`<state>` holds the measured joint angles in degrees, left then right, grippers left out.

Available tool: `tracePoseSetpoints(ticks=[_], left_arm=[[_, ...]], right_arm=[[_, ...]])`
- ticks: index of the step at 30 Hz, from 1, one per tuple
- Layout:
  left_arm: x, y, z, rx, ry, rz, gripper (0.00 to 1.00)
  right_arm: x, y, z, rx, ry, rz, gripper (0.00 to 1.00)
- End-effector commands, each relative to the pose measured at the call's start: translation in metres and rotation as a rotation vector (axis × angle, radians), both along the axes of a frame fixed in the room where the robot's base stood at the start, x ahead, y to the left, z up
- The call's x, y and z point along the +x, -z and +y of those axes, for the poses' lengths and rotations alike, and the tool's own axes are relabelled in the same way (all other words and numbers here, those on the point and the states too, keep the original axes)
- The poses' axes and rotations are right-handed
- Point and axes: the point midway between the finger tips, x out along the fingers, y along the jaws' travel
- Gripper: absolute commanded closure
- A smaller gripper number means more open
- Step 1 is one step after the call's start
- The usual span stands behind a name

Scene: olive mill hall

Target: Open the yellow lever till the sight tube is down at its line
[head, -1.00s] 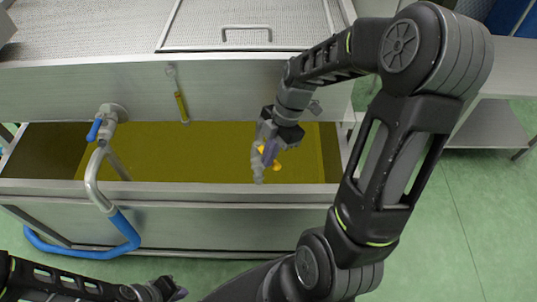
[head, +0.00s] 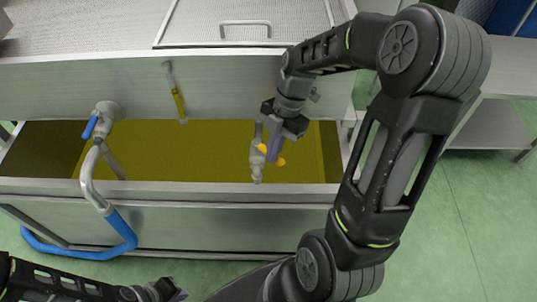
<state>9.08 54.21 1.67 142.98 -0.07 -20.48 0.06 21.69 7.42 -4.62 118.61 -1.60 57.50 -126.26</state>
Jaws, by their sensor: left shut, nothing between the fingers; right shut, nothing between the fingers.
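The yellow lever (head: 280,161) sits on a grey tap (head: 257,162) that hangs from the tank's front wall over the trough. My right gripper (head: 274,150) is shut and points down at the lever. Its fingers overlap the lever and hide part of it; I cannot tell whether they touch. The sight tube (head: 175,93) is on the tank's front wall, with yellow liquid in its lower part. Its line is too small to make out. My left gripper (head: 177,293) is shut and empty at the bottom edge, far from the lever.
A trough (head: 200,187) of yellow-green oil lies below the tap. A pipe with a blue handle (head: 90,127) and a blue hose (head: 122,230) stands at the left. A lidded tank (head: 115,80) is behind, and a steel table (head: 505,75) is at the right.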

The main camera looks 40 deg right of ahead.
Motion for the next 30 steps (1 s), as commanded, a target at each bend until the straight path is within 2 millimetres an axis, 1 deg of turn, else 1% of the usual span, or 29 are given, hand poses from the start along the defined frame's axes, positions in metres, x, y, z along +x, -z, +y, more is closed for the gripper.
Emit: tracePoseSetpoints(ticks=[1,5,15,30], left_arm=[[0.0,0.005,0.0,0.0,0.0,0.0,1.0],[0.0,0.01,0.0,0.0,0.0,-0.001,1.0],[0.0,0.017,0.0,0.0,0.0,-0.001,1.0],[0.0,0.018,0.0,0.0,0.0,-0.001,1.0]], right_arm=[[0.001,0.003,-0.002,-0.002,-0.034,0.0,1.0],[0.002,0.003,-0.008,-0.003,-0.135,-0.001,1.0],[0.005,0.001,-0.021,-0.002,-0.13,0.0,1.0],[0.006,0.0,-0.024,-0.002,-0.13,-0.001,1.0]])
